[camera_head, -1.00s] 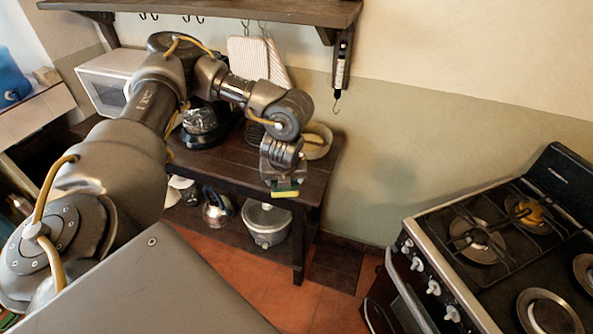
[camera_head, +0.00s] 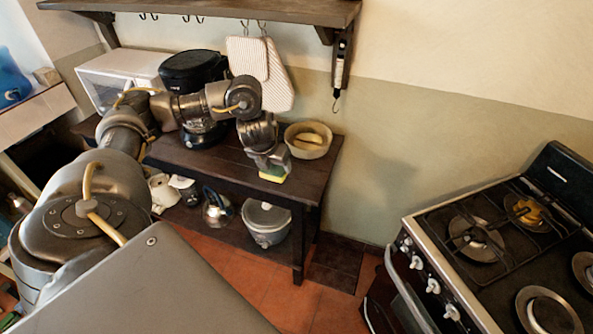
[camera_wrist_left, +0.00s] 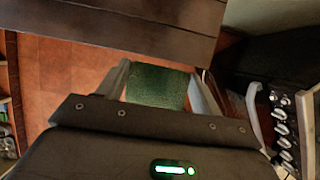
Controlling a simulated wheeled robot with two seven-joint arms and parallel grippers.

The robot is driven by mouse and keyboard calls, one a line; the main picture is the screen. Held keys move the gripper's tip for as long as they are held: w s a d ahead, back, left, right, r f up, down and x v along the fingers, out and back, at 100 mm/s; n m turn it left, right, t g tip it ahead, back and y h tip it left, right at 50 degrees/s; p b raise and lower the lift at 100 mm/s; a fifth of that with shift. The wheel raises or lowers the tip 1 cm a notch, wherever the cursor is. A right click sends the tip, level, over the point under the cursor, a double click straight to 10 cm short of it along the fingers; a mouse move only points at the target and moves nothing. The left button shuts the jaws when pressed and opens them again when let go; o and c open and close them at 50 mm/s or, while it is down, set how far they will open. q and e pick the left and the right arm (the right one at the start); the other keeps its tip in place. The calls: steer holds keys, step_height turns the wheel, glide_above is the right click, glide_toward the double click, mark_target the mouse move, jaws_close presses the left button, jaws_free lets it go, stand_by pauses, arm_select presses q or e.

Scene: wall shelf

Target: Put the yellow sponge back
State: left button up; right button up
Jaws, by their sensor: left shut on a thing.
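The sponge (camera_head: 273,175) is yellow on one side and dark green on the other. My left gripper (camera_head: 270,166) is shut on it and holds it near the front edge of the dark wooden table (camera_head: 225,160). In the left wrist view the green face of the sponge (camera_wrist_left: 157,87) shows between the two fingers, with the table's planks (camera_wrist_left: 120,28) just beyond and red floor around it. I cannot tell whether the sponge touches the table. My right gripper is not in view.
A black pot-like appliance (camera_head: 193,72) stands behind my arm. Cloths (camera_head: 262,70) hang from the wall shelf (camera_head: 210,10). Pots (camera_head: 266,222) stand on the lower shelf. A stove (camera_head: 490,250) is at right.

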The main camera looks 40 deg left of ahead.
arm_select(q)
steer(key=w+f+b, duration=0.1)
steer(key=w+f, duration=0.1)
steer(key=w, duration=0.1)
steer(key=w+f+b, duration=0.1)
steer(key=w+f, duration=0.1)
steer(key=w, duration=0.1)
steer(key=w+f+b, duration=0.1)
steer(key=w+f, duration=0.1)
steer(key=f, duration=0.1)
steer(key=shift+w, duration=0.4)
steer(key=shift+w+a+f, duration=0.1)
steer(key=shift+w+f, duration=0.3)
steer(key=shift+w, duration=0.1)
steer(key=shift+w+f, duration=0.15)
steer(key=shift+w+f+p, duration=0.2)
steer(key=shift+f+p, duration=0.1)
steer(key=shift+f, duration=1.45)
